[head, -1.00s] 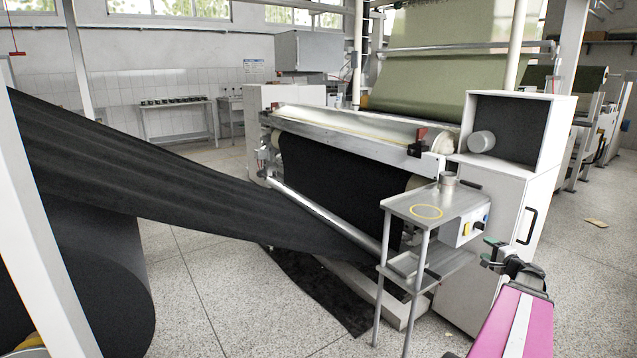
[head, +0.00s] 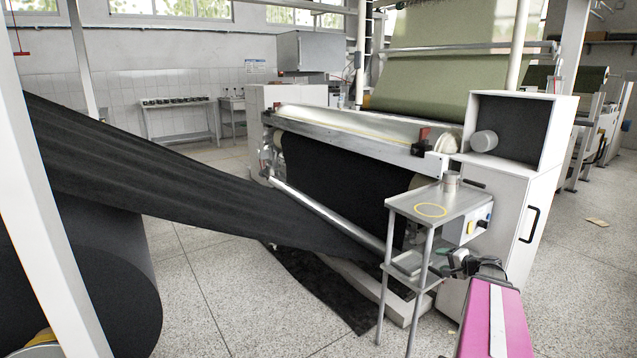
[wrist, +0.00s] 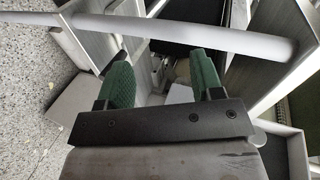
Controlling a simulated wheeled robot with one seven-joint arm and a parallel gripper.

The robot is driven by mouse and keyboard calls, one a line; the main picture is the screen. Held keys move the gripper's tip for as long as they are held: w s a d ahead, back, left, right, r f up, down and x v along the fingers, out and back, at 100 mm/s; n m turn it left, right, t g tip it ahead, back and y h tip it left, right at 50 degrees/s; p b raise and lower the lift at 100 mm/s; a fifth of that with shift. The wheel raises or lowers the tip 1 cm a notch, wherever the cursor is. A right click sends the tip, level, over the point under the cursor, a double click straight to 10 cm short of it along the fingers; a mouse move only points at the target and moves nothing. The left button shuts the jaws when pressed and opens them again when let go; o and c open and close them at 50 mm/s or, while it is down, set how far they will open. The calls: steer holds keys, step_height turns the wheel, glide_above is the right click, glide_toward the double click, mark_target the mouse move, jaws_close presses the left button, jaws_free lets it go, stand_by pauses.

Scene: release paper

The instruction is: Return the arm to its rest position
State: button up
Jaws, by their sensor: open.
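My pink arm (head: 495,318) reaches up from the lower right of the head view. It ends in my gripper (head: 452,264), which is small and partly hidden there, in front of the white cabinet and at the right of the small metal stand. In the wrist view my gripper (wrist: 162,76) shows two green-padded fingers spread wide apart. Nothing is held between them; only machine parts show behind the gap.
The metal stand (head: 441,200) has a yellow ring mark on its top and a control box at its side. The white cabinet (head: 497,220) stands behind my arm. Black fabric (head: 190,190) stretches from a large roll at left.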

steer(key=s+a+f+n+g+h, duration=0.2)
steer(key=s+a+f+n+g, duration=0.1)
steer(key=a, duration=0.5)
steer(key=s+a+f+n+g+h, duration=0.3)
steer(key=s+a+n+g, duration=0.1)
steer(key=a, duration=0.5)
steer(key=s+a+f+n+g+h, duration=0.2)
steer(key=s+a+f+n+g, duration=0.1)
steer(key=s+a, duration=0.4)
steer(key=shift+s+a+f+g, duration=0.2)
steer(key=shift+a+g, duration=0.7)
steer(key=shift+a, duration=0.2)
